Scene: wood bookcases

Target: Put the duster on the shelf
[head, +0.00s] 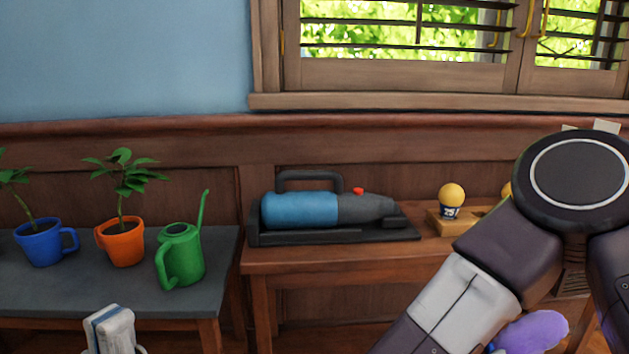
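A purple, rounded, soft-looking thing (538,332), which looks like the duster's head, shows low at the right edge of my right arm's link. The rest of it is hidden by my arm or cut off by the frame. My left gripper (110,331) seems to be the pale piece with a blue stripe at the lower left edge, in front of the grey table. Its fingers cannot be made out. My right arm fills the right side, bent, and its gripper is out of frame. No shelf can be made out for certain.
A grey table (75,292) holds a blue mug plant (45,243), an orange mug plant (121,243) and a green watering can (181,256). A wooden table (300,257) holds a blue-grey handheld vacuum (300,210) and a yellow ball on a stand (451,195).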

